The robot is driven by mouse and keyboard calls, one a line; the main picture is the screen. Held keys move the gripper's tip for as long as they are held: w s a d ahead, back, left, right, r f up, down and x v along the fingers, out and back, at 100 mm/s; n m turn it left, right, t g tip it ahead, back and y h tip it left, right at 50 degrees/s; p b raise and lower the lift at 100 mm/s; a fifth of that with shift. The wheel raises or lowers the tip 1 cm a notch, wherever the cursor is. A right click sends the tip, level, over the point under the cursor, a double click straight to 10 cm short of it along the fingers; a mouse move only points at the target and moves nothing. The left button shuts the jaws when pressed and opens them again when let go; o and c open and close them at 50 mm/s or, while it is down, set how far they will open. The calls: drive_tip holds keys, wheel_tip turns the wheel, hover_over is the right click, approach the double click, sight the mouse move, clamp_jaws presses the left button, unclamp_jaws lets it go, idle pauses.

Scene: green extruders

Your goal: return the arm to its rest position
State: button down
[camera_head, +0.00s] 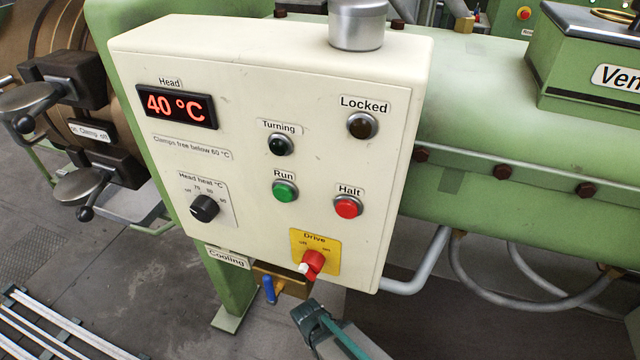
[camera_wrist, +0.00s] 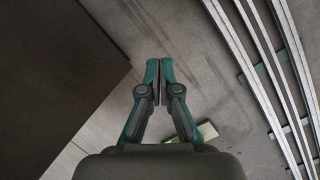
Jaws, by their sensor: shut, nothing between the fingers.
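My gripper (camera_wrist: 159,75) is shut and empty in the wrist view, its two dark green fingers together at the tips above the grey floor. In the head view part of my gripper (camera_head: 308,314) shows at the bottom middle, below the control box (camera_head: 260,55). It is apart from the red drive knob (camera_head: 312,264) and to the right of the blue-handled cooling valve (camera_head: 269,289). The rest of my arm is mostly out of the frame.
The head display (camera_head: 176,104) reads 40 °C. Clamp handles (camera_head: 75,188) stick out at the left. A green extruder barrel (camera_head: 500,110) and pipes (camera_head: 420,272) are at the right. White rails (camera_head: 60,340) lie on the floor; they also show in the wrist view (camera_wrist: 268,70).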

drive_tip(key=s+d+f+m+g+y, duration=0.1)
drive_tip(key=s+d+f+m+g, duration=0.1)
drive_tip(key=s+d, duration=0.4)
drive_tip(key=s+d+f+m+g+y, duration=0.1)
drive_tip(key=s+d+f+m+g, duration=0.1)
drive_tip(key=s+d+f+m, duration=0.2)
drive_tip(key=s+d, duration=0.3)
drive_tip(key=d, duration=0.2)
drive_tip(key=shift+s+d+f+m+g+y+p, duration=0.15)
drive_tip(key=shift+s+f+m+g+y+p, duration=0.15)
drive_tip(key=shift+f+m+g, duration=0.1)
drive_tip(key=shift+w, duration=0.1)
